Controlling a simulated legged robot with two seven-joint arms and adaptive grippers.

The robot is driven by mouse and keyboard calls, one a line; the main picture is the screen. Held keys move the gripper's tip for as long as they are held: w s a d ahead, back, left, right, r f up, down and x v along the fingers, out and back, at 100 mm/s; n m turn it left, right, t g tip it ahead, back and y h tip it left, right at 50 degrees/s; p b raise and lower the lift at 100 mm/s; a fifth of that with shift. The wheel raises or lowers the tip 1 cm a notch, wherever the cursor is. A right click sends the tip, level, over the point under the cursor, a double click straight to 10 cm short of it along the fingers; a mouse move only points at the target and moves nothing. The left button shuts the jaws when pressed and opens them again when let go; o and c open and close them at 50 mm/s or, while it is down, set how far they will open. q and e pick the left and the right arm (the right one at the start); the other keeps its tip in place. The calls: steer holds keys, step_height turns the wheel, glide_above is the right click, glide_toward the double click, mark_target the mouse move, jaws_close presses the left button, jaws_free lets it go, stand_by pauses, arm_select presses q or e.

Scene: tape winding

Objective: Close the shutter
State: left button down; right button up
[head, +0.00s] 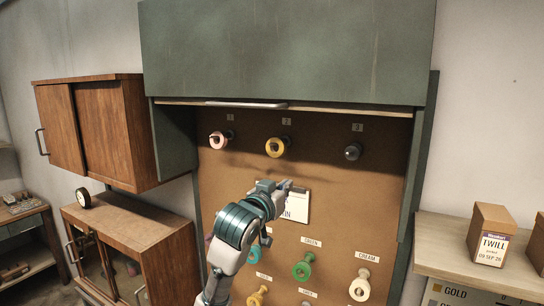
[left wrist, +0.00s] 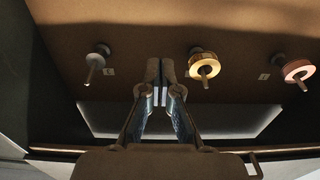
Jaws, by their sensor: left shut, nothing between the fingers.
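The green shutter (head: 285,50) is raised at the top of the board cabinet, leaving the brown board below open to view. A pale bar handle (head: 247,104) runs along its lower edge. My left gripper (head: 291,187) is shut and empty, in front of the board below the numbered pegs, beside a white card (head: 297,207) that it partly hides. The handle is well above it and apart from it. In the left wrist view the shut fingertips (left wrist: 160,72) point at the board, which appears upside down. My right gripper is not in view.
The pegs hold a pink roll (head: 220,140) and a yellow roll (head: 276,147); a dark peg (head: 353,152) is at right. Spools, including a green one (head: 302,268), stick out lower down. A wooden cabinet (head: 108,130) stands left, a shelf with a box (head: 491,235) right.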

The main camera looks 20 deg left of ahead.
arm_select(q)
steer(key=s+a+r+t, duration=0.1)
steer(key=s+r+t, duration=0.1)
steer(key=s+r, duration=0.7)
steer(key=s+a+r+t, duration=0.15)
steer(key=s+r, duration=0.45)
steer(key=r, duration=0.8)
steer(key=shift+n, duration=0.4)
steer(key=p+x, duration=0.5)
steer(key=x, duration=0.5)
steer(key=shift+w+d+p, duration=0.1)
steer(key=shift+w+p, duration=0.15)
steer(key=shift+p, duration=0.15)
step_height(320, 180, down, 3)
steer(key=shift+s+d+f, duration=0.1)
steer(key=shift+s+f, duration=0.05)
steer(key=shift+f, duration=0.75)
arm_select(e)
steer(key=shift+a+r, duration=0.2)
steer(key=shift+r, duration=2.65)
arm_select(q)
steer(key=shift+s, duration=0.1)
